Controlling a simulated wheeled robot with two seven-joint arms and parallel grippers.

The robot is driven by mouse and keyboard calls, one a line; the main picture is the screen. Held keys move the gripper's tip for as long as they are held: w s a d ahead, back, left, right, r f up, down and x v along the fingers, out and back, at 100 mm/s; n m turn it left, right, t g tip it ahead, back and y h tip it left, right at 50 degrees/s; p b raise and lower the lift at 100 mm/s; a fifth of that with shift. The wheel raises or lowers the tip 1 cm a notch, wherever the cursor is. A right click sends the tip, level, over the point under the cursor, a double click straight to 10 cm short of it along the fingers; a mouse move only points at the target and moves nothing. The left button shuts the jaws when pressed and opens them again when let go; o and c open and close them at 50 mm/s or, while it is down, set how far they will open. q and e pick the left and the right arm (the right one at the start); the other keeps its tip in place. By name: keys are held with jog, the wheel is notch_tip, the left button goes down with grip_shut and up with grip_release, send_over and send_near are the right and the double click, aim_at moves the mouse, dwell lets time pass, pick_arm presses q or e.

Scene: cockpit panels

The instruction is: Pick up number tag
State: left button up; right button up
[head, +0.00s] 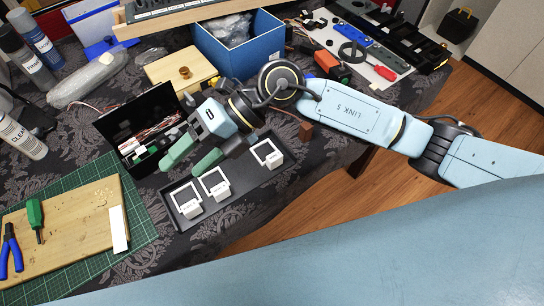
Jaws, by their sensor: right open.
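A dark shallow tray (240,186) lies on the patterned tablecloth. Three white square-framed pieces stand in it: a left one (187,209), a middle one (221,190) and a right one (275,160). Small dark marks show on their fronts, too small to read; these look like the number tags. My right gripper (191,161) comes in from the right, with green fingers apart and nothing between them. It is above the table, between the open black case and the tray. My left gripper is not in view.
An open black case (130,117) with wires and small parts lies just behind the gripper. A cutting mat (137,200) with a wooden board (70,200), screwdriver and pliers is at the left. A blue box (240,52) stands behind. The table edge is right of the tray.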

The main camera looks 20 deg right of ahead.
jog(key=w+d+f+t+h, duration=0.1)
jog(key=w+d+f+h, duration=0.2)
jog(key=d+f+h, duration=0.35)
jog(key=t+h, duration=0.2)
jog(key=h, duration=0.4)
send_near(275, 156)
jog(key=shift+y, duration=0.25)
jog(key=f, duration=0.3)
jog(key=f+b, duration=0.1)
jog(key=shift+s+d+f, duration=0.15)
jog(key=shift+s+d, duration=0.1)
jog(key=shift+f, duration=0.5)
notch_tip(275, 156, down, 4)
jog(key=shift+w+f+b, duration=0.15)
jog(key=shift+f+b, duration=0.1)
jog(key=shift+b, duration=0.1)
jog(key=shift+a+f, duration=0.1)
jog(key=shift+f, duration=0.1)
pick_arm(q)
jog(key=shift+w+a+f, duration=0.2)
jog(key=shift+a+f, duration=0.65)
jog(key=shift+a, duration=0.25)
pick_arm(e)
jog(key=shift+c, duration=0.4)
